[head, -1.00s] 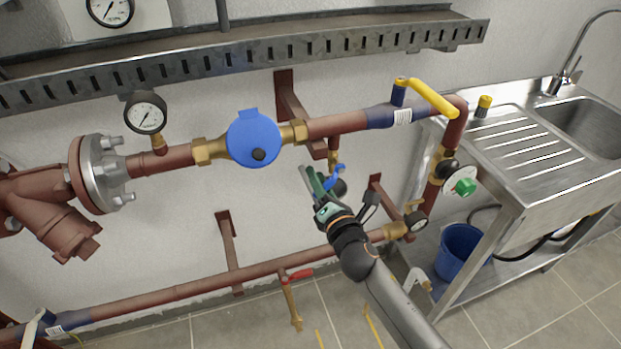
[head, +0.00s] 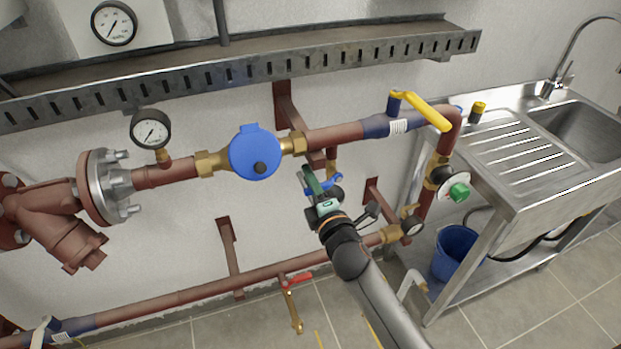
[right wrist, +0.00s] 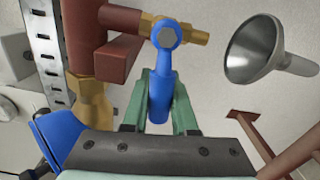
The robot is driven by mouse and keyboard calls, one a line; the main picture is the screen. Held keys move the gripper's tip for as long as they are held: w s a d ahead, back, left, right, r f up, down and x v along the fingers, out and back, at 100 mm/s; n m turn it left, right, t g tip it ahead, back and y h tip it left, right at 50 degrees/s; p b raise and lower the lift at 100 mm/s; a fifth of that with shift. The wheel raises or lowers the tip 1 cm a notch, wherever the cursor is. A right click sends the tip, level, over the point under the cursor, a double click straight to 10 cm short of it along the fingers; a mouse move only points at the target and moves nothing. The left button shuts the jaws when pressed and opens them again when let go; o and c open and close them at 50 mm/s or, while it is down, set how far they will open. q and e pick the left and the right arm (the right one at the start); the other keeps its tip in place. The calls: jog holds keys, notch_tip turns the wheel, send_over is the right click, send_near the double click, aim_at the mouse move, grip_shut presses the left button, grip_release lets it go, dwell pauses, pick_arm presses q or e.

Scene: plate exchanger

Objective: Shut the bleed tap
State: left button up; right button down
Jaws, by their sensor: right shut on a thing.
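The bleed tap is a small brass tap (right wrist: 188,35) with a blue lever (right wrist: 160,62), below the copper-red upper pipe (head: 335,135). In the right wrist view the lever points from its pivot towards my gripper. My right gripper (right wrist: 162,88) has its two green fingers on either side of the lever, shut on it. In the head view my right gripper (head: 309,182) reaches up from below and partly hides the blue lever (head: 322,187). My left gripper is not in view.
A grey funnel (right wrist: 250,50) opens close to the tap's brass outlet. A blue-capped meter (head: 254,150) sits left of the tap on the upper pipe. A pipe bracket (head: 290,105) stands close behind. The lower pipe (head: 200,292) carries a red-handled tap (head: 297,279). A steel sink (head: 510,150) stands right.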

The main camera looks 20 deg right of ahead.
dwell(0.4)
jog(key=c, duration=0.7)
grip_release()
jog(key=shift+r, duration=0.1)
